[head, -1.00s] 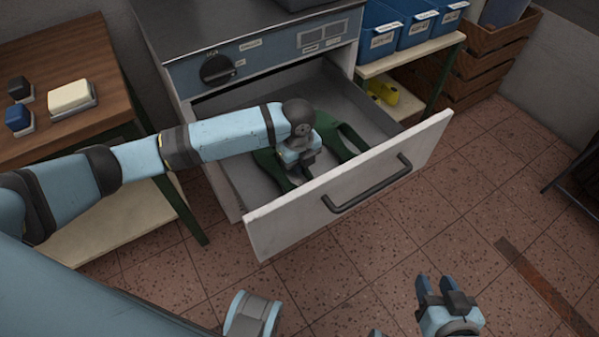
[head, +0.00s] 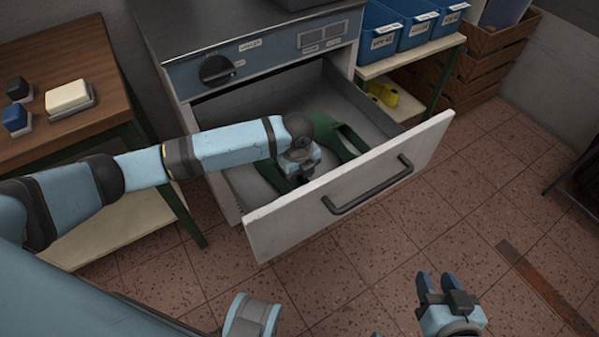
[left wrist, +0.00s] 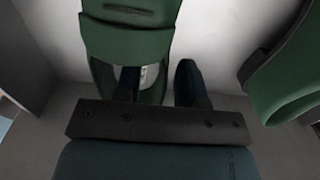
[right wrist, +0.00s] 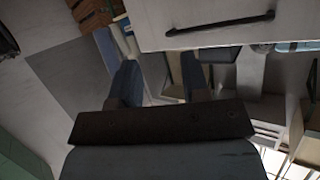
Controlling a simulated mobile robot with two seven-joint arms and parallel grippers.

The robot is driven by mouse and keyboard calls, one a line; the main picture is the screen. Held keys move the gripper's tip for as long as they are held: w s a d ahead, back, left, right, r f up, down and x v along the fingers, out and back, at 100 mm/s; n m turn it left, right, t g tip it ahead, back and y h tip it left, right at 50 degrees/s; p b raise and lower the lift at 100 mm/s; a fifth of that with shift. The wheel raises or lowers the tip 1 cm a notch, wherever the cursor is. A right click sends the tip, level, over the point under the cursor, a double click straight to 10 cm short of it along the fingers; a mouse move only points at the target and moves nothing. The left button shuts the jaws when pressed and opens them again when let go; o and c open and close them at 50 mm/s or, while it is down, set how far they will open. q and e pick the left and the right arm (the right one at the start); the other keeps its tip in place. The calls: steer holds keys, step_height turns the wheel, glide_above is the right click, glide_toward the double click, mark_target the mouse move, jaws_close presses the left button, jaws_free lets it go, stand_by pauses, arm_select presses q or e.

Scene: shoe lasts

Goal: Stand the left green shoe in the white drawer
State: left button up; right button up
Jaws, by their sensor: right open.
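The white drawer (head: 262,228) is pulled out, with two dark green shoes in it. The left green shoe (head: 268,170) lies under my left gripper (head: 302,175), which partly hides it. In the left wrist view this shoe (left wrist: 125,40) has one finger inside its opening and the other finger outside, so the open left gripper (left wrist: 158,88) straddles its side wall. The shoe appears upright on the drawer floor. The other green shoe (head: 345,140) is to the right, also in the left wrist view (left wrist: 290,75). My right gripper (head: 438,286) is open and empty outside the drawer.
The drawer front with its black handle (head: 368,188) juts over the tiled floor. A wooden table (head: 60,125) with small blocks is at left. Blue bins (head: 418,30) on a shelf and wooden crates (head: 485,60) are at right. The floor at right is mostly clear.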

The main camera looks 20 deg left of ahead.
arm_select(q)
step_height(320, 180, up, 2)
steer(key=shift+r+p, duration=0.15)
steer(key=shift+p, duration=0.35)
steer(key=shift+r+p, duration=0.35)
steer(key=shift+r, duration=0.6)
step_height(320, 180, up, 7)
steer(key=shift+s+a+r+p, duration=0.1)
steer(key=shift+s+p, duration=0.05)
steer(key=shift+p, duration=0.85)
steer(key=shift+r, duration=0.35)
arm_select(e)
steer(key=shift+s+d+f+g+h, duration=0.4)
steer(key=shift+d+f, duration=0.15)
steer(key=shift+d, duration=0.1)
